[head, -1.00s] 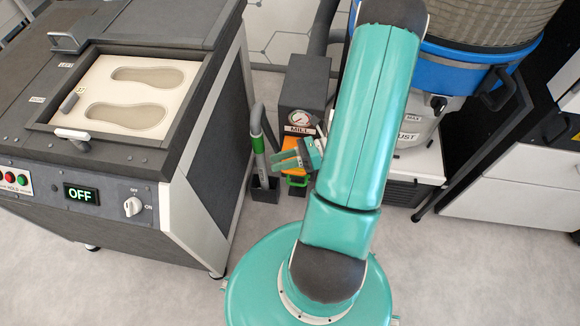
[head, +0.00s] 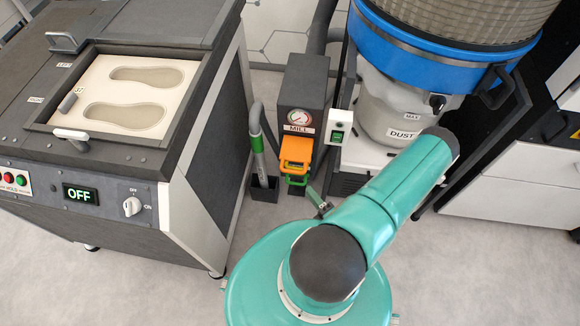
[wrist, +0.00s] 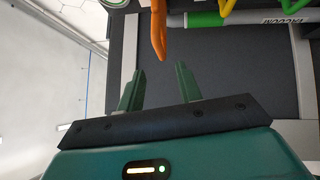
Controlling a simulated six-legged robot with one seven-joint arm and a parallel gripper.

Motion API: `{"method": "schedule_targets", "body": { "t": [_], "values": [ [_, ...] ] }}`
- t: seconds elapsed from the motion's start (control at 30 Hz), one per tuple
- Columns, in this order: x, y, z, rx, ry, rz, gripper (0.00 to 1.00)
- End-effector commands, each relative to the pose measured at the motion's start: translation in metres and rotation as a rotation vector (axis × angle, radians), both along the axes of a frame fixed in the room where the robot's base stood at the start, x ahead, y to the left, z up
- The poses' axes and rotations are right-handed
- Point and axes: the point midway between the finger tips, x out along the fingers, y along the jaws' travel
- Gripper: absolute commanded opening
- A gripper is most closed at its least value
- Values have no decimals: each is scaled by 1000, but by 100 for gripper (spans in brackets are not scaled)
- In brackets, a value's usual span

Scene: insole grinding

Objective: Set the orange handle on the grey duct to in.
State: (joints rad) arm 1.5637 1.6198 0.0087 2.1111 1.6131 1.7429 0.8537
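The orange handle (head: 296,148) is on the front of the dark grey box-shaped duct (head: 304,78), below its gauge and MILL label. A green handle (head: 297,181) sits just under it. No in or out marking can be read.
A hose with a green band (head: 260,145) stands in a dark holder left of the duct. A small switch box (head: 337,135) and the dust collector (head: 388,108) are at the right. The grinding machine (head: 120,170) fills the left.

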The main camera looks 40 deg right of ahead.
Motion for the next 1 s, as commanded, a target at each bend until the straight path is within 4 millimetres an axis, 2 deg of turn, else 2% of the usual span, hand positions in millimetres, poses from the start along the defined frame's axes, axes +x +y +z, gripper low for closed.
{"method": "schedule_targets", "body": {
  "t": [0.4, 0.6, 0.77, 1.0],
  "values": [
    [80, -9, 12, -4, -3, 6, 35],
    [110, -13, 15, -4, -1, 5, 35],
    [121, -14, 16, -4, 0, 5, 35],
    [123, -14, 17, -4, 0, 4, 35]
  ]
}}
